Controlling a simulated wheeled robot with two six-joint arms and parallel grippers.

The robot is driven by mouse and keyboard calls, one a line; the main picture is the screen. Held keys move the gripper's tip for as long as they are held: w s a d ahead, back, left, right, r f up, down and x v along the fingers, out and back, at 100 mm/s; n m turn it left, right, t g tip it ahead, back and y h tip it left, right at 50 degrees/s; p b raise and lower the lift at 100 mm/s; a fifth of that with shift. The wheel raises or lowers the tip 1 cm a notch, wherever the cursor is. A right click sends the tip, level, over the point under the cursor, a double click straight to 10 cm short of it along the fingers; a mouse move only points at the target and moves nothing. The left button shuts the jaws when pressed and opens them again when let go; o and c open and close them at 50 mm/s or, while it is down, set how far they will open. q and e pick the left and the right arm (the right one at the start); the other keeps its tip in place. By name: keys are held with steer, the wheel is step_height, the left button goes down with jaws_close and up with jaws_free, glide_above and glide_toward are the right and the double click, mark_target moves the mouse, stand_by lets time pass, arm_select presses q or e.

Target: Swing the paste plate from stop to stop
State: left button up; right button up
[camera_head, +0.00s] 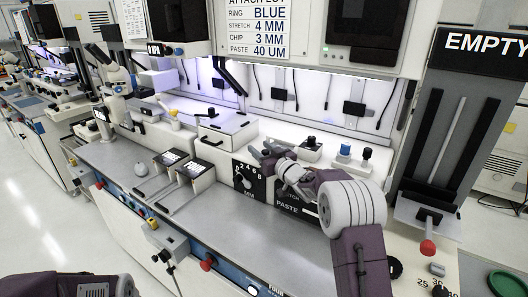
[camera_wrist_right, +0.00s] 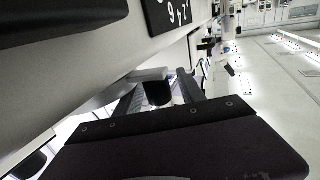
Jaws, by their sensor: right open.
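The paste unit is a black-fronted box marked PASTE (camera_head: 287,208) on the bench, partly behind my right arm. My right gripper (camera_head: 268,158) is just above its back left edge, with its fingers pointing left and away. In the right wrist view the gripper (camera_wrist_right: 160,88) is open, and a dark rounded block (camera_wrist_right: 157,93) on a pale part shows between its fingers. I cannot tell whether the fingers touch it, or whether it is the paste plate's handle. The plate itself is mostly hidden by my wrist. Only my left arm shows at the bottom left; its gripper is out of view.
A black dial marked in MM (camera_head: 243,180) stands left of the paste unit. A red-knobbed lever (camera_head: 428,247) is at the right, under the EMPTY sign (camera_head: 484,43). The steel bench top (camera_head: 215,238) is clear in front.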

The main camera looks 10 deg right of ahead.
steer(key=b+v, duration=0.1)
steer(key=v, duration=0.8)
steer(key=shift+b, duration=0.4)
steer(key=shift+w, duration=0.1)
